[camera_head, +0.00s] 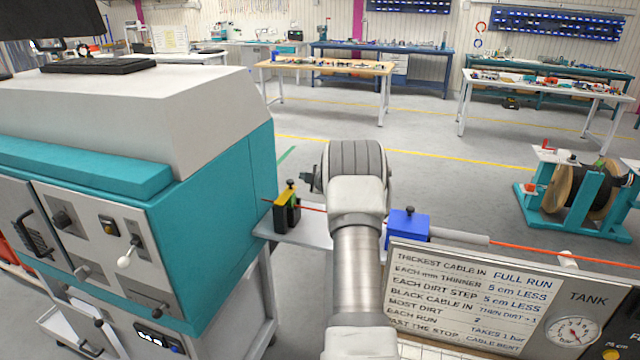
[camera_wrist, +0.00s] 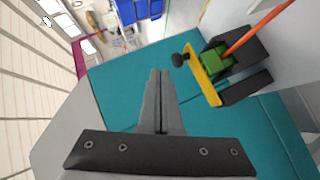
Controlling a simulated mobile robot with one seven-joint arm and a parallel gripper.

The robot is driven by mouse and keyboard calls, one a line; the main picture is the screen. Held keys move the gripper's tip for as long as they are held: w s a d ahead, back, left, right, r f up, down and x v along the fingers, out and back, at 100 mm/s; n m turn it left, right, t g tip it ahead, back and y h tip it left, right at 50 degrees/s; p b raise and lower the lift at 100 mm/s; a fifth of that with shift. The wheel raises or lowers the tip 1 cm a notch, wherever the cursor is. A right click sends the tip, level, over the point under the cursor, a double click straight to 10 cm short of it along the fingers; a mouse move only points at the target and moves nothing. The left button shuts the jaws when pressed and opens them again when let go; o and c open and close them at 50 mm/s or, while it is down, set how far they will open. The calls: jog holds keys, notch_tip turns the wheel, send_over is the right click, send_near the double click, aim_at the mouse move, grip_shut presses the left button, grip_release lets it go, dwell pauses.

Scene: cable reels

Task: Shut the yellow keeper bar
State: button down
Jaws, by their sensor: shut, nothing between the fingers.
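The yellow keeper bar (camera_wrist: 204,78) shows in the wrist view at upper right, with a black knob (camera_wrist: 181,60) at its end. It lies along the side of a black clamp block (camera_wrist: 246,84), beside a green piece (camera_wrist: 215,59) that the orange cable (camera_wrist: 262,30) meets. In the head view the yellow bar (camera_head: 284,194) is small, on the black block left of my arm; I cannot tell how far it stands open. My gripper (camera_wrist: 160,72) is shut and empty in the wrist view, left of the bar and apart from it. My arm hides it in the head view.
A teal and white machine (camera_head: 180,190) stands close at left. A blue block (camera_head: 408,224) sits right of my arm, above a lettered board (camera_head: 470,290). A cable reel (camera_head: 578,190) on a teal stand is at far right. Open floor lies behind.

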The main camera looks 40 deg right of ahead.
jog(key=b+v, duration=0.1)
jog(key=v, duration=0.9)
jog(key=shift+b, duration=0.3)
jog(key=shift+s, duration=0.1)
